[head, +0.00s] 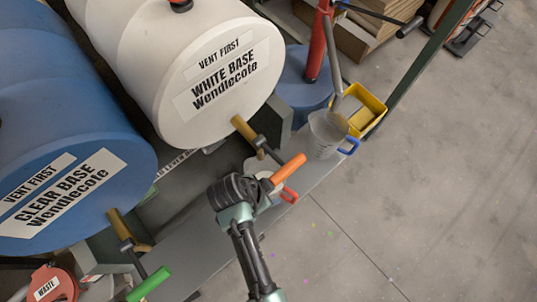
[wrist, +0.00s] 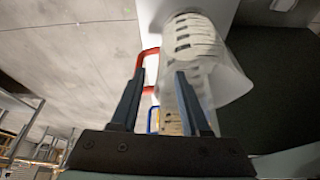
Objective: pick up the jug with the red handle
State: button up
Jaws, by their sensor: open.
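The jug (wrist: 205,65) with the red handle (wrist: 148,60) is translucent with dark measuring marks. In the head view my gripper (head: 258,187) and wrist largely hide this jug, and its red handle (head: 289,194) shows just past them. In the wrist view my gripper (wrist: 160,75) is open and empty. The red handle appears between its fingers, close to the left fingertip, and the right finger overlaps the jug's wall. I cannot tell how deep the handle sits between the fingers.
A second jug (head: 325,135) with a blue handle (head: 349,146) stands farther along the grey shelf (head: 311,181). An orange lever (head: 289,167) is close above my gripper. The white drum (head: 190,70) and blue drum (head: 75,150) are left. A yellow bin (head: 371,103) stands beyond; open floor lies right.

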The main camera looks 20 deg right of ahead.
aim_at(279, 194)
jog(key=x, duration=0.5)
jog(key=shift+d, duration=0.45)
jog(key=shift+r, duration=0.1)
grip_shut()
jog(key=shift+s, duration=0.15)
dwell(0.7)
